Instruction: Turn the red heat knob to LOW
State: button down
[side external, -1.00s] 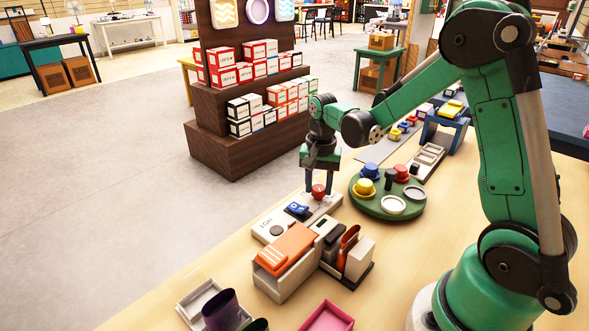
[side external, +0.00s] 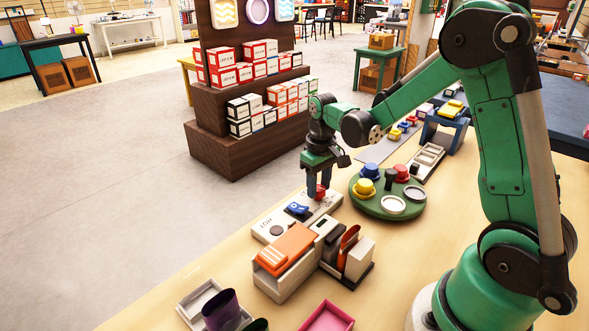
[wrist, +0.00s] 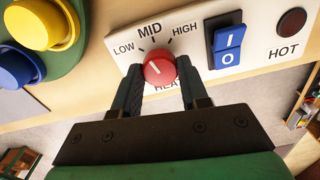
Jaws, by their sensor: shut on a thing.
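The red heat knob (wrist: 160,68) sits on a white control panel (wrist: 225,70) marked LOW, MID and HIGH. Its short white pointer line slants to the upper left in the wrist view; the exact mark it meets is hard to tell. My gripper (wrist: 161,66) is shut on the knob, one dark finger on each side. In the side view my gripper (side external: 319,190) points down at the panel, and the knob (side external: 320,190) shows partly between the fingers.
A blue rocker switch (wrist: 228,46) and a dark round HOT lamp (wrist: 292,21) are on the same panel. A green round tray (side external: 388,210) with yellow, blue and red pieces stands close to the right. An orange-topped box (side external: 286,250) stands in front.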

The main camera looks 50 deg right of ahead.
aim_at(319, 188)
jog(key=n, duration=0.5)
jog(key=shift+n, duration=0.4)
dwell(0.4)
jog(key=shift+c, duration=2.2)
grip_release()
jog(key=shift+r, duration=2.8)
